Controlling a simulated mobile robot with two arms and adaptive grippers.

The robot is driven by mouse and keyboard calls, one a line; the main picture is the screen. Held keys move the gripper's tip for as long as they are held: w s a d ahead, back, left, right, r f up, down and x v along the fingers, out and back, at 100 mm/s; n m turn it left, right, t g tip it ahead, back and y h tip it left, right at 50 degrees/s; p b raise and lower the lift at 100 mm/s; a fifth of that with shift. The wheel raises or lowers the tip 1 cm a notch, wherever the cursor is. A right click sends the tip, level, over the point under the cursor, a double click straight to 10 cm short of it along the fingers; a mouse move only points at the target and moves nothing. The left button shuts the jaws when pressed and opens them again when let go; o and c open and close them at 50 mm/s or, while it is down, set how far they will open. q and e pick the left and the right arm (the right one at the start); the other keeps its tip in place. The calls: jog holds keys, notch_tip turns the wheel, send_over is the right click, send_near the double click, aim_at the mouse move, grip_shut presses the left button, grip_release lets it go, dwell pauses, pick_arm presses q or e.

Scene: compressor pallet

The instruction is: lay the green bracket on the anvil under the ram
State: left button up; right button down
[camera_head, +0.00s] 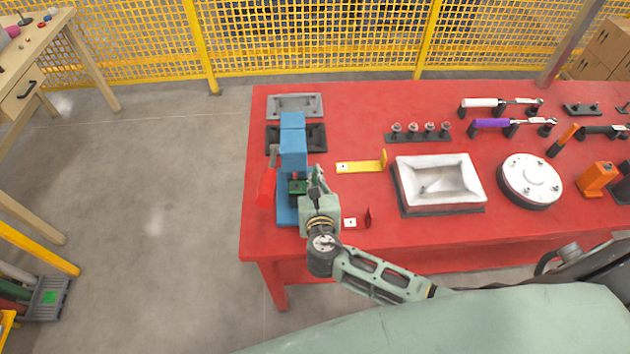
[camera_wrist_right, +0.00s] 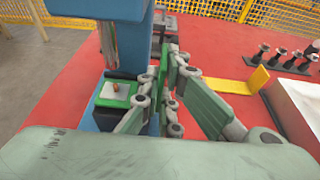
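The green bracket (camera_head: 297,186) is at the blue press (camera_head: 292,140), under its ram. In the right wrist view its flat plate (camera_wrist_right: 117,92) appears to lie level on the anvil, with a small light stud or hole mark in the middle. Its upright side is partly hidden by my fingers. My right gripper (camera_head: 317,177) is just right of the press; in the right wrist view its fingertips (camera_wrist_right: 170,72) are close together around the bracket's upright side and look shut on it. The ram (camera_wrist_right: 110,45) is above the plate, with a visible gap. My left gripper is not in view.
A red lever handle (camera_head: 267,187) is at the press's left. A yellow bracket (camera_head: 362,166) and a red one (camera_head: 358,220) lie to the right. A white tray-like casting (camera_head: 440,182) and a round flange (camera_head: 530,181) are further right on the red table (camera_head: 350,110).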

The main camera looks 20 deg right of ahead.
jog(key=shift+w+d+r, duration=0.1)
jog(key=shift+w+r, duration=0.05)
jog(key=shift+r, duration=0.05)
jog(key=c, duration=1.9)
grip_release()
jog(key=shift+o, duration=0.2)
jog(key=shift+w+f, duration=0.15)
jog(key=shift+s, duration=0.55)
jog(key=v, duration=1.1)
jog(key=shift+a, duration=0.25)
